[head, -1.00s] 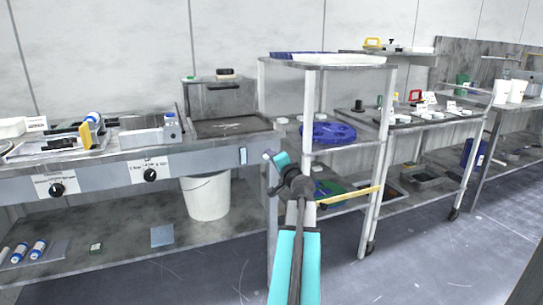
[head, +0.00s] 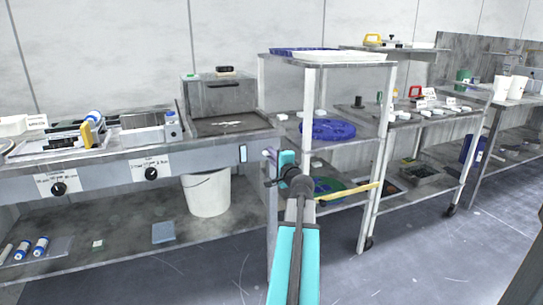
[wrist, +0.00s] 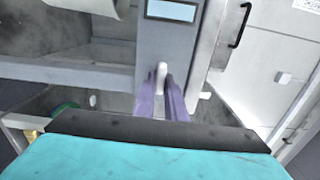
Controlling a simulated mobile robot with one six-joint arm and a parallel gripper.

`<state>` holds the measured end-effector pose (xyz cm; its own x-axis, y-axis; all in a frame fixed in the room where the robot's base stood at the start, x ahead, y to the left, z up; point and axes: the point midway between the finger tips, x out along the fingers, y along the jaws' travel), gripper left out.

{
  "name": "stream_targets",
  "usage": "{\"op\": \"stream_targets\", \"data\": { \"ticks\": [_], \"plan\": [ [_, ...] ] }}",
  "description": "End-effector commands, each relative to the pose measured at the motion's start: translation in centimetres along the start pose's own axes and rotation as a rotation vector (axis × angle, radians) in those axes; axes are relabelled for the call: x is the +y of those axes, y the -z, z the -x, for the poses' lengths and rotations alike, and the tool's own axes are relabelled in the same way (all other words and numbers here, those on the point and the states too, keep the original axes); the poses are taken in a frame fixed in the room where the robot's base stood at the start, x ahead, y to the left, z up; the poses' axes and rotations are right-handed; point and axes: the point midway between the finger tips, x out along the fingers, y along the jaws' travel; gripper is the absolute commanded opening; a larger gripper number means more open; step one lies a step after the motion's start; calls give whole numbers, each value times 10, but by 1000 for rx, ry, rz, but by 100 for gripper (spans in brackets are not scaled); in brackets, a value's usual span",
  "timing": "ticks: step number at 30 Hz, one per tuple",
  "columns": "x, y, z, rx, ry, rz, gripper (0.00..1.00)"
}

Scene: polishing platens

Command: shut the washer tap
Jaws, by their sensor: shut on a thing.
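A small white handle (wrist: 161,77), which looks like the washer tap, stands out below the display on a grey panel (wrist: 152,48) in the wrist view. My gripper (wrist: 167,90) has its two purple fingers closed on this handle, one on each side. In the head view my gripper (head: 268,154) reaches left to the end of the left bench, just right of the small display (head: 243,154). The tap itself is too small to make out there. The handle looks roughly upright in the wrist view; whether it is open or shut I cannot tell.
A shelf rack (head: 312,90) with a blue disc (head: 327,130) stands close right of my gripper. A white bucket (head: 207,195) is under the left bench, which has two black knobs (head: 58,189) on its front. The floor (head: 420,265) at right is clear.

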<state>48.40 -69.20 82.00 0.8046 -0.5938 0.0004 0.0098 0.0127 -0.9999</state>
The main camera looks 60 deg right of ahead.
Motion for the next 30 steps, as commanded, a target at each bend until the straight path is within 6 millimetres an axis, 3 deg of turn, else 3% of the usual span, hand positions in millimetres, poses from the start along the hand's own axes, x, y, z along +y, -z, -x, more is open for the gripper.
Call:
{"op": "stream_targets", "data": {
  "ticks": [4, 5, 8, 20, 30],
  "plan": [
    [-2, -1, -1, -2, 3, -4, 0],
    [-2, -1, -1, -2, 3, -4, 16],
    [-1, -1, -1, -2, 2, -3, 30],
    [0, 0, 2, 0, 1, 0, 30],
    [-1, -1, 25, 1, 1, 0, 30]
  ]
}}
